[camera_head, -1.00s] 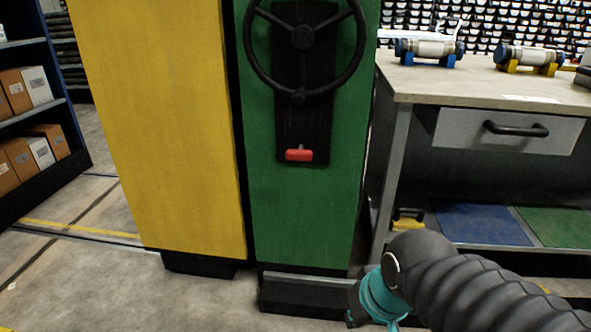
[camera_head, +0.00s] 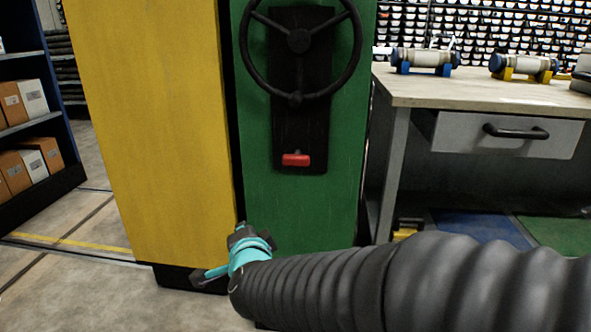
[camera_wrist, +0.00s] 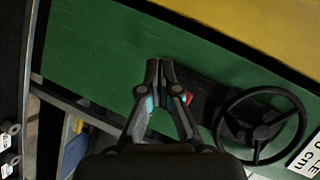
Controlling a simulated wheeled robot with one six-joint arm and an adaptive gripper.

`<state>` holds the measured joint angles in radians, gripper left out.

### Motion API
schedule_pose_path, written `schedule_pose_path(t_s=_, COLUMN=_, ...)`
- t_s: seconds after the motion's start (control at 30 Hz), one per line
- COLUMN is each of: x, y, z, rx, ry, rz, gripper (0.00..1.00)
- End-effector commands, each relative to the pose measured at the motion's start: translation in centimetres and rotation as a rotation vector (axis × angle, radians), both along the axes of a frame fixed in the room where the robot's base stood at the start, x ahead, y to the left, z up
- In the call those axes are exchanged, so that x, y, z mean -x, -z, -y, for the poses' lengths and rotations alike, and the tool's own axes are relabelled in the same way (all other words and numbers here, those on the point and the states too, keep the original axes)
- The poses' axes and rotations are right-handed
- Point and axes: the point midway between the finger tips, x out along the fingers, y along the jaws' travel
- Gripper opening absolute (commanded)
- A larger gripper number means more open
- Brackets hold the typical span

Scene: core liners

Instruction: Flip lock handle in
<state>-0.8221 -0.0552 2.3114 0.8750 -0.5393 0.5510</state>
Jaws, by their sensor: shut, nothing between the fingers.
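The lock handle (camera_head: 296,160) is a small red grip at the bottom of a black plate (camera_head: 301,125) on the front of the green cabinet (camera_head: 258,185). A black handwheel (camera_head: 299,41) sits above it on the same plate. My gripper (camera_head: 238,228) is below and left of the red handle, apart from it. In the wrist view my gripper (camera_wrist: 159,64) is shut and empty in front of the green panel. There the red handle (camera_wrist: 188,98) shows just right of the fingers, partly hidden by them, with the handwheel (camera_wrist: 262,125) further right.
A yellow cabinet (camera_head: 150,130) stands directly left of the green one. A workbench (camera_head: 480,92) with a drawer (camera_head: 508,135) stands close on the right. Blue shelving (camera_head: 40,125) with boxes is at the far left. Floor is free between shelving and yellow cabinet.

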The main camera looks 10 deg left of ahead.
Motion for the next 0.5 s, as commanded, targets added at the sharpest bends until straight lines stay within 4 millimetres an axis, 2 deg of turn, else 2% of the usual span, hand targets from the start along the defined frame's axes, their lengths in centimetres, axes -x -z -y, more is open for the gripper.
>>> schedule_pose_path(t_s=0.1, x=-1.8, y=-2.5, z=2.5, rx=-0.133, ry=0.167, rz=0.066, gripper=0.00)
schedule_pose_path(t_s=0.3, x=-2.9, y=-5.6, z=6.3, rx=-0.305, ry=0.371, rz=0.165, gripper=0.00)
schedule_pose_path(t_s=0.5, x=-3.0, y=-6.9, z=8.0, rx=-0.389, ry=0.443, rz=0.222, gripper=0.00)
